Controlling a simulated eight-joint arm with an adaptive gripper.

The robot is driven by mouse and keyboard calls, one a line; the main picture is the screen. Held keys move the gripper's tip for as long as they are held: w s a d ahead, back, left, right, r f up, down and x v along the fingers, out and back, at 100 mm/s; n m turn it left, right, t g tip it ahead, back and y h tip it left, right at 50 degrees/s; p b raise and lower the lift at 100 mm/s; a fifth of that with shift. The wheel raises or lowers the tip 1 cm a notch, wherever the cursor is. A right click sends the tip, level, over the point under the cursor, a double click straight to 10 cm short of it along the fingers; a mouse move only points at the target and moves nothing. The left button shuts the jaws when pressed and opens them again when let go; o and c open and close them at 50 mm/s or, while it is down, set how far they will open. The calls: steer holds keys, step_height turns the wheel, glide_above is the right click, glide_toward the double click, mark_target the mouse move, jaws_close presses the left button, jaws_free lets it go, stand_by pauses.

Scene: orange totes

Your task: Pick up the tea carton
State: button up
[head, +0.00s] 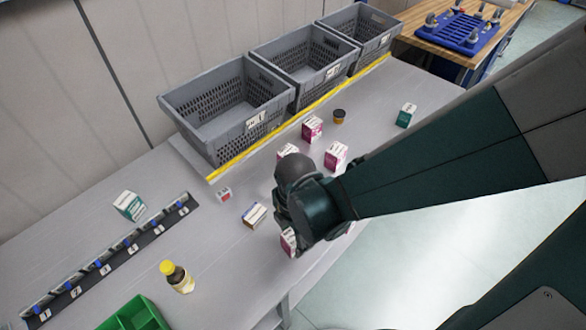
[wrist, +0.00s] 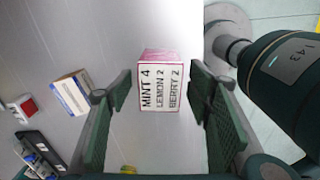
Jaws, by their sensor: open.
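A white carton (wrist: 160,85) with a pink top and the print "MINT 4, LEMON 2, BERRY 2" shows in the wrist view. My gripper (wrist: 158,100) is open, with one finger to each side of this carton and gaps between. I cannot tell how far the carton stands beyond the fingertips. In the head view, part of a pink and white carton (head: 288,242) shows beside my gripper, which hides the rest. Other pink and white cartons (head: 335,155) (head: 312,129) (head: 288,151) stand behind my gripper. I cannot tell from print which of these is tea.
Grey crates (head: 190,140) line the back. A yellow-capped bottle (head: 177,277), green bin (head: 118,320) and dark cup (head: 339,116) stand apart. The table's front edge is close.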

stand_by(0.6)
steer(key=c, duration=1.1)
steer(key=shift+r, duration=0.15)
steer(key=shift+r+p, duration=0.9)
steer(key=shift+r, duration=3.9)
